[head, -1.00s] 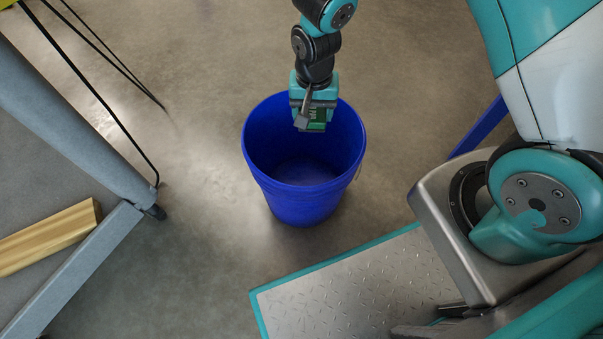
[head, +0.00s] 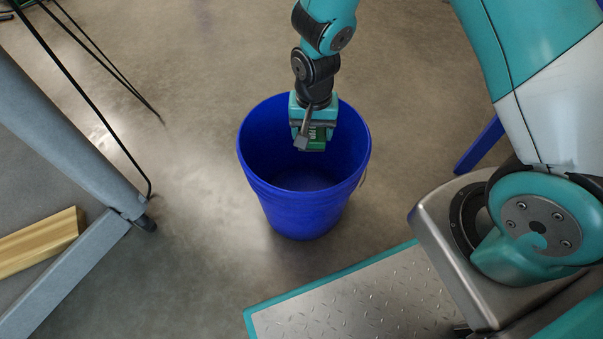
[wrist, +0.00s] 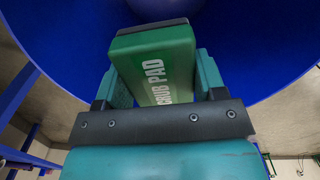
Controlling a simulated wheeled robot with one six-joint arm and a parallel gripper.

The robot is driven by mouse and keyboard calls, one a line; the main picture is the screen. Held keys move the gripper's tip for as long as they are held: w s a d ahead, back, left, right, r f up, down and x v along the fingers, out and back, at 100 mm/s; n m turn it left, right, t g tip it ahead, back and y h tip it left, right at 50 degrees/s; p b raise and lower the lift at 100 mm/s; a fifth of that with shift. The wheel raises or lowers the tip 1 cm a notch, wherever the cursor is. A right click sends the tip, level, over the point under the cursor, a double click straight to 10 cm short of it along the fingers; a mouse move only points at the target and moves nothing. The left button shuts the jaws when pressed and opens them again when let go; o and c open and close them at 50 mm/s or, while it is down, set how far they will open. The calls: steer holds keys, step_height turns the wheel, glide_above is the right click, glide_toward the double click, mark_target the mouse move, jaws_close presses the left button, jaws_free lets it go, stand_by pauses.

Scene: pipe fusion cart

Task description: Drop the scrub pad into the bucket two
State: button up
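A blue bucket (head: 305,205) stands upright on the floor in the middle of the head view, its open top facing up. My gripper (head: 314,140) is over the bucket's mouth, near its back rim. It is shut on the green scrub pad (head: 316,134). In the wrist view, the scrub pad (wrist: 165,65) sits between the two teal fingers with white lettering on its face, and the blue bucket (wrist: 75,40) fills the background around it. The bucket's inside looks empty where it shows; part of it is hidden behind my gripper.
A grey-framed table (head: 70,270) with a wooden block (head: 38,243) on it stands at the left. A thin black wire leg (head: 95,95) is at upper left. My metal base plate is at lower right. The floor (head: 190,190) around the bucket is clear.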

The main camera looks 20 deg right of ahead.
steer(key=o, duration=0.5)
steer(key=shift+c, duration=0.2)
steer(key=shift+r, duration=0.1)
step_height(320, 180, up, 17)
steer(key=p, duration=0.8)
steer(key=shift+r, duration=0.15)
steer(key=s+a+r+n+y, duration=0.2)
steer(key=s+r+n, duration=0.4)
steer(key=s+r, duration=0.3)
steer(key=s+a+r+n+y, duration=0.2)
steer(key=s+r+n, duration=0.3)
steer(key=s+r, duration=0.4)
step_height(320, 180, up, 36)
steer(key=p, duration=3.6)
steer(key=shift+s+a+r+n, duration=0.15)
steer(key=shift+a+n, duration=0.1)
steer(key=shift+n, duration=0.15)
